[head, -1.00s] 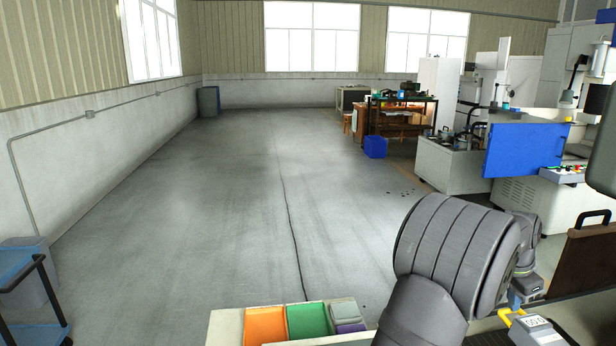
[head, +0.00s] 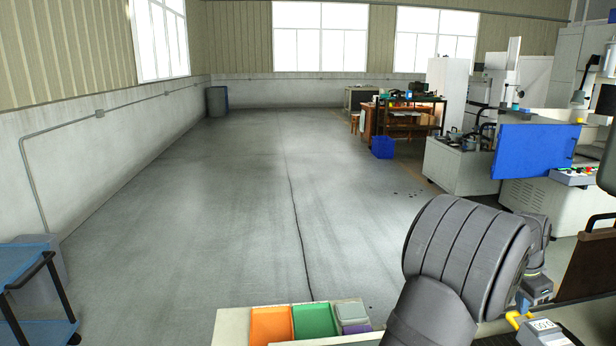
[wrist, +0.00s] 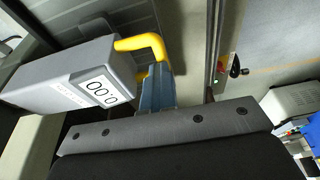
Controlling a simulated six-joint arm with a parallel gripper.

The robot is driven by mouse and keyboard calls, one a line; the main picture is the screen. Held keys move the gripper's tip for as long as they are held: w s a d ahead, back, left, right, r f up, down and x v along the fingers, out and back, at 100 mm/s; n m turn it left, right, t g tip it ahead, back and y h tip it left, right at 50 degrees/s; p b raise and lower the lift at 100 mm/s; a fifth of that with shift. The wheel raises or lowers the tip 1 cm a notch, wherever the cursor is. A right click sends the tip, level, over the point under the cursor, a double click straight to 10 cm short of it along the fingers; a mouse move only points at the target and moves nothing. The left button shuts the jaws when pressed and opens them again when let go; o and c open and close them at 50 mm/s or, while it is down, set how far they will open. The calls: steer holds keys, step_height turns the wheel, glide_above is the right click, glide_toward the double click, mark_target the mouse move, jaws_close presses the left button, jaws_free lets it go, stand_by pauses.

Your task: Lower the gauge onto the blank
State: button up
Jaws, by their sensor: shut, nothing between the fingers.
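The gauge (head: 545,331) is a grey box with a numeric display and a yellow handle (head: 515,319), at the bottom right of the head view, partly cut off. In the wrist view the gauge (wrist: 75,77) fills the left, its handle (wrist: 148,45) bending toward my gripper (wrist: 158,72). My gripper's bluish fingers are shut with nothing between them, close beside the handle; whether they touch it I cannot tell. The fingers (head: 522,304) show small in the head view. I cannot pick out the blank in either view.
A pale tray (head: 229,325) with orange, green and grey compartments is at the bottom centre. A blue trolley (head: 30,262) stands at the left. A machine with a blue panel (head: 535,150) is at the right. The floor (head: 200,220) between is mostly clear.

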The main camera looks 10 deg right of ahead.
steer(key=shift+w+a+f, duration=0.2)
steer(key=shift+w+f, duration=0.15)
steer(key=shift+f, duration=0.1)
steer(key=o, duration=1.2)
steer(key=shift+w+r, duration=0.15)
steer(key=shift+r, duration=0.15)
steer(key=shift+o, duration=0.2)
steer(key=shift+s+d+r, duration=0.1)
steer(key=shift+s+r, duration=0.05)
steer(key=shift+r, duration=0.8)
steer(key=shift+s+d+r, duration=0.1)
steer(key=shift+s+r, duration=0.05)
steer(key=shift+r, duration=0.9)
steer(key=shift+c, duration=0.6)
steer(key=o, duration=0.5)
steer(key=shift+s, duration=0.1)
steer(key=w+a+r+n+g+h, duration=0.35)
steer(key=a+n, duration=0.25)
steer(key=n, duration=0.7)
steer(key=w+a+r+n+g+h, duration=0.25)
steer(key=w+a+n+g, duration=0.3)
steer(key=n, duration=0.85)
steer(key=shift+y, duration=0.3)
steer(key=x, duration=0.9)
steer(key=shift+s+a+r, duration=0.1)
steer(key=shift+s+a, duration=0.1)
steer(key=shift+s, duration=0.1)
